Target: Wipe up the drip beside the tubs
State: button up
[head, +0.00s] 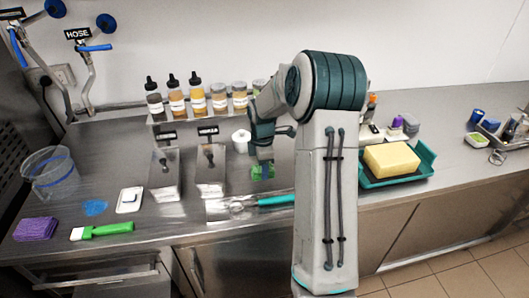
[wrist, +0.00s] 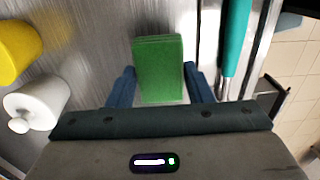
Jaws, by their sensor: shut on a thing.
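I cannot tell if the block touches the counter. Two steel tubs (head: 164,180) (head: 211,178) with dark knobs or handles stand to the left of my gripper. A flat blue patch, which looks like the drip (head: 95,207), lies on the counter further left, apart from the tubs.
A white device (head: 130,200) lies between the blue patch and the tubs. A teal-handled tool (head: 276,200) lies near my gripper. Bottles (head: 175,99) line the back.

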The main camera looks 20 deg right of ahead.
jog(key=shift+r+p, duration=1.3)
jog(key=shift+r, duration=0.85)
